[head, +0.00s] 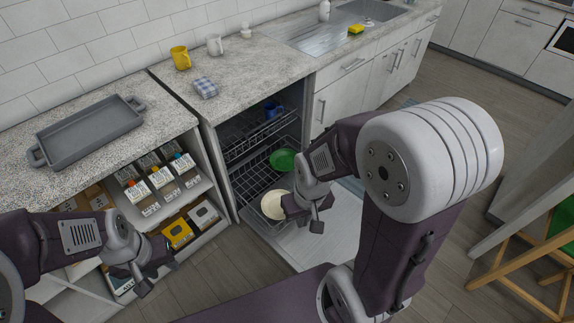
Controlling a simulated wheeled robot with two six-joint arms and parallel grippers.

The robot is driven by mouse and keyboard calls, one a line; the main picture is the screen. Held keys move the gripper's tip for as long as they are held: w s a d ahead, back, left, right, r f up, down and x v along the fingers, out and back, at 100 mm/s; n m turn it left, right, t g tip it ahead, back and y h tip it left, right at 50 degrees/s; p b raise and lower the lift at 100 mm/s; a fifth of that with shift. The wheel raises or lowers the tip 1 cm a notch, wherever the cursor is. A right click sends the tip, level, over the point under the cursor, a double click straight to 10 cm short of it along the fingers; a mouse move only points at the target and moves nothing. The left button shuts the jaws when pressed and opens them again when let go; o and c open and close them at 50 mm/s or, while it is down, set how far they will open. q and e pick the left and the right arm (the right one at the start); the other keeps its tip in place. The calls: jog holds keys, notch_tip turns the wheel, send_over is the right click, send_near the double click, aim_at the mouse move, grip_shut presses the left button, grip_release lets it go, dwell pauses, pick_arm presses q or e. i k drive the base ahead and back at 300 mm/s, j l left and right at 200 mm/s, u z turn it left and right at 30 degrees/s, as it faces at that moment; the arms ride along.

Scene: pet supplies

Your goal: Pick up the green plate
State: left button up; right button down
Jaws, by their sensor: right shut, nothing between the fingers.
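The green plate (283,160) sits in the lower rack of the open dishwasher, behind a cream plate (274,205) that is nearer the front. My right gripper (316,222) is shut and empty. In the picture it is just right of the cream plate and below and to the right of the green plate, apart from the green plate. My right arm passes close to the green plate's right side in the picture. My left gripper (150,284) is at the lower left, in front of the open shelves, far from the plates; its finger gap is unclear.
A blue mug (273,110) stands in the upper rack (255,137). The lowered dishwasher door (318,243) lies below. The counter holds a grey tray (90,130), a yellow mug (181,58), a white mug (215,45) and a folded checked cloth (205,88). A wooden chair (530,265) stands right.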

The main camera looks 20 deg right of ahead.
aim_at(282, 160)
jog(key=i+j+u, duration=0.1)
jog(key=i, duration=0.4)
jog(key=i+j+u, duration=0.1)
jog(key=i, duration=0.4)
jog(key=j, duration=0.1)
